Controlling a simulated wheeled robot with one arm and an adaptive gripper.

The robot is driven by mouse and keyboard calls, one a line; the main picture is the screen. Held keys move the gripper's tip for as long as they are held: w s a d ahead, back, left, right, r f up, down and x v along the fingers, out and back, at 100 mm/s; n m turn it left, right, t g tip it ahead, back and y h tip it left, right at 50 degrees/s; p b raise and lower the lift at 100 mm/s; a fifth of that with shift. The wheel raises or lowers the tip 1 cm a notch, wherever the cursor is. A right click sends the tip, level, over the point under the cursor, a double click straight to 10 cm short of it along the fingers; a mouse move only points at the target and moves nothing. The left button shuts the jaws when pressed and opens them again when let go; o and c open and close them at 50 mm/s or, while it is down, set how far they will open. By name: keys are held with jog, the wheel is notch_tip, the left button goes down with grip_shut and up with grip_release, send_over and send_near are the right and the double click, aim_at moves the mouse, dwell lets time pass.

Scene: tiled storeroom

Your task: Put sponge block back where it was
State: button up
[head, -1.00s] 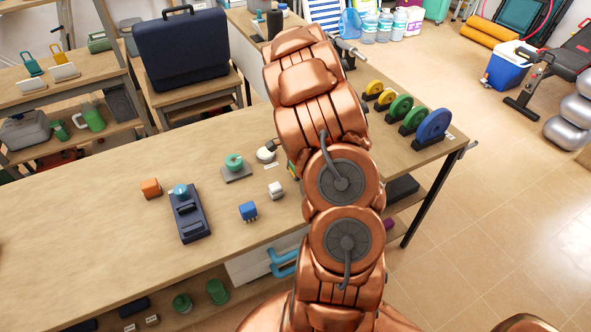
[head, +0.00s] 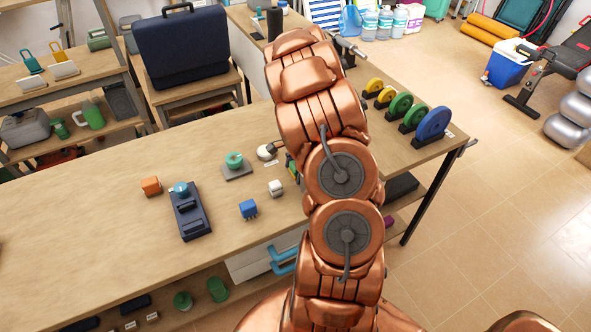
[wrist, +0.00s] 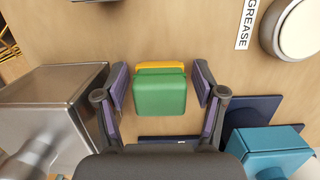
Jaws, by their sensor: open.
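The sponge block, green with a yellow layer (wrist: 160,95), lies on the wooden bench in the middle of the wrist view. A sliver of green and yellow shows beside my arm in the head view (head: 291,169). My gripper (wrist: 161,78) is open, with one purple-padded finger on each side of the block. A gap shows between the block and each finger. In the head view my arm hides the gripper and most of the block.
A white round tin (head: 266,152) stands by a GREASE label (wrist: 245,24). A silver metal box (wrist: 50,115) is close left of my gripper in the wrist view, and a teal block (wrist: 268,150) is close right. The bench's left part (head: 80,230) has free room.

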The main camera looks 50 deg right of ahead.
jog(key=r+b, duration=0.1)
jog(key=r, duration=0.2)
jog(key=d+r+b, duration=0.1)
jog(key=r, duration=0.3)
jog(key=r+b, duration=0.1)
jog(key=r, duration=0.3)
jog(key=shift+s+d, duration=0.25)
jog(key=shift+d, duration=0.1)
jog(key=shift+r, duration=0.6)
jog(key=shift+a+r, duration=0.15)
jog(key=shift+a, duration=0.05)
jog(key=s+a+r+n, duration=0.2)
jog(key=a+r+n, duration=0.1)
jog(key=a, duration=0.4)
jog(key=s+a+r+n+g, duration=0.1)
jog(key=s+a+r+n, duration=0.15)
jog(key=a, duration=0.35)
jog(key=s+a+r+n, duration=0.2)
jog(key=a+n, duration=0.2)
jog(key=a, duration=0.3)
jog(key=s+a+n+g+h, duration=0.1)
jog(key=s+a+n, duration=1.1)
jog(key=s, duration=0.5)
jog(key=shift+a+h, duration=0.4)
jog(key=shift+a, duration=0.3)
